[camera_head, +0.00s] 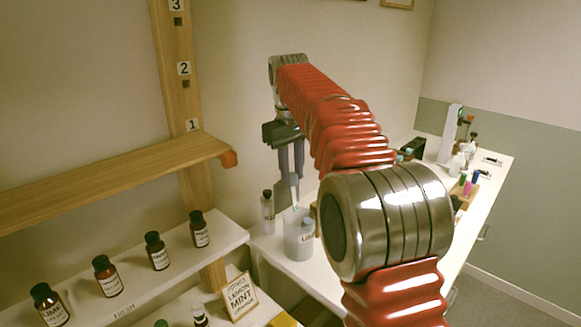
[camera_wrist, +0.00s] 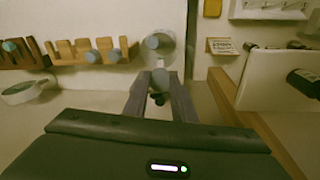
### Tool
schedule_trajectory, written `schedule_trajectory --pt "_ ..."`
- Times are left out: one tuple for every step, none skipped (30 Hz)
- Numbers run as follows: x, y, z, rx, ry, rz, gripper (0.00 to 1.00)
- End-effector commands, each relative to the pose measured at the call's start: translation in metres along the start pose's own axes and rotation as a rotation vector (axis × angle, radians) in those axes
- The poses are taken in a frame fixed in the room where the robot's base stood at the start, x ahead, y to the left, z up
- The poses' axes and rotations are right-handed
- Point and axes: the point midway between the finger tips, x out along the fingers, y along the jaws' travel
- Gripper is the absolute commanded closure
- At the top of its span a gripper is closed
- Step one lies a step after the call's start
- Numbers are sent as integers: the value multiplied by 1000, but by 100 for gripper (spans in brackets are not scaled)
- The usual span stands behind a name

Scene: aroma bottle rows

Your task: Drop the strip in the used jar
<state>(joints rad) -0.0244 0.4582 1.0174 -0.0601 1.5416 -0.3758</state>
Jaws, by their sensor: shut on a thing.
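My gripper (camera_head: 291,176) points down above the jar, shut on a pale strip (camera_head: 294,190) with a blue-grey end. The strip hangs down toward the mouth of a translucent labelled jar (camera_head: 296,240); I cannot tell whether its lower tip is inside the rim. The label is only partly readable. Another blue-grey round end (camera_head: 307,222) shows at the jar. In the wrist view my gripper (camera_wrist: 160,98) holds the strip (camera_wrist: 160,77), and the jar (camera_wrist: 166,40) lies just beyond the fingertips.
A clear dark-capped bottle (camera_head: 267,208) stands left of the jar. A shelf (camera_head: 235,232) carries several brown bottles, with a sign (camera_head: 239,296) below. In the wrist view a wooden rack (camera_wrist: 70,58) with blue-ended pieces is left of the jar. My arm hides part of the white counter.

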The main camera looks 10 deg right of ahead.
Motion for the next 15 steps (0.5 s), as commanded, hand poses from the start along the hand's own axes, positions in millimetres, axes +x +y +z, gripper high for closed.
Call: schedule_trajectory --pt "4 -1 0 0 -1 0 90" --pt "6 -1 1 0 -1 0 90" --pt "8 -1 1 0 -1 0 90" --pt "11 -2 1 0 -1 0 90" --pt "13 -2 2 0 -1 0 90" --pt "16 -2 2 -1 -1 0 90" --pt "18 -2 2 -1 -1 0 90" --pt "20 -2 2 -1 -1 0 90" --pt "23 -3 2 -1 -2 -1 90" --pt "25 -3 2 -1 -1 0 90" --pt "27 -3 2 -1 -1 0 90" --pt "30 -4 3 -1 -1 0 90" --pt "32 -4 3 -1 -2 -1 90" --pt "34 -4 3 -1 -2 -1 90" --pt "37 -4 3 -1 -1 0 90"
